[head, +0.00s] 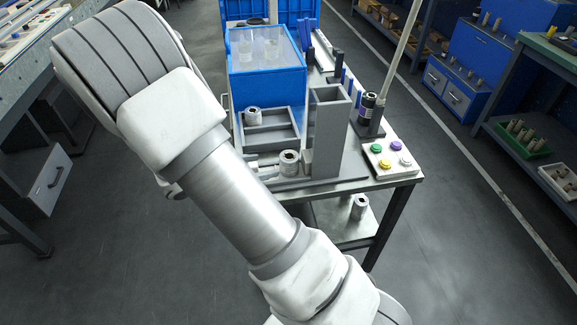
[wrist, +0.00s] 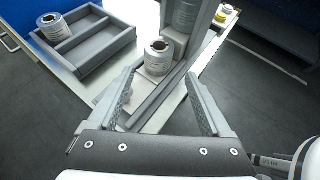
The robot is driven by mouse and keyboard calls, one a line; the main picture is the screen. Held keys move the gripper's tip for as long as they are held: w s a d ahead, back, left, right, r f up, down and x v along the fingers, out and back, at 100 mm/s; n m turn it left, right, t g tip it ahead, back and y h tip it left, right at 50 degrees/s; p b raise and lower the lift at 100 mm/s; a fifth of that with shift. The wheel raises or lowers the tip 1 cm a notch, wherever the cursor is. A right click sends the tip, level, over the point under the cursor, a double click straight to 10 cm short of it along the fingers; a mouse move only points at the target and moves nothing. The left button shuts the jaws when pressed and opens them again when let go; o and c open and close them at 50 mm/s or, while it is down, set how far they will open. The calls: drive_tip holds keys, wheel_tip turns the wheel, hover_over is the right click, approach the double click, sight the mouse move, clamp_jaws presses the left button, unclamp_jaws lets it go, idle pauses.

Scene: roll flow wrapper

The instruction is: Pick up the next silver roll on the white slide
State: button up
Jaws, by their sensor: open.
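A silver roll (wrist: 158,56) with a dark centre hole stands upright on a light surface at the foot of a grey column, just beyond my fingertips in the wrist view. The same roll (head: 289,163) shows in the head view, beside the tall grey column (head: 328,130). I cannot clearly tell the white slide from the pale parts under and around the roll. My gripper (wrist: 160,76) is open and empty, its two fingers on either side of the line to the roll, apart from it.
A second silver roll (wrist: 53,26) stands in a grey divided tray (wrist: 92,60), left in the wrist view. A blue machine box (head: 268,82) stands behind. A button panel (head: 391,160) is at the table's right. Another roll (head: 359,207) sits on the lower shelf.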

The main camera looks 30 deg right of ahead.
sight(282, 163)
drive_tip(key=b+x, duration=0.1)
drive_tip(key=x, duration=0.4)
drive_tip(key=shift+d+f, duration=0.2)
drive_tip(key=shift+d, duration=0.05)
drive_tip(key=b+x, duration=0.1)
drive_tip(key=x, duration=0.4)
drive_tip(key=shift+w+f, duration=0.2)
drive_tip(key=shift+f, duration=0.05)
drive_tip(key=c, duration=1.3)
drive_tip(key=shift+r, duration=0.1)
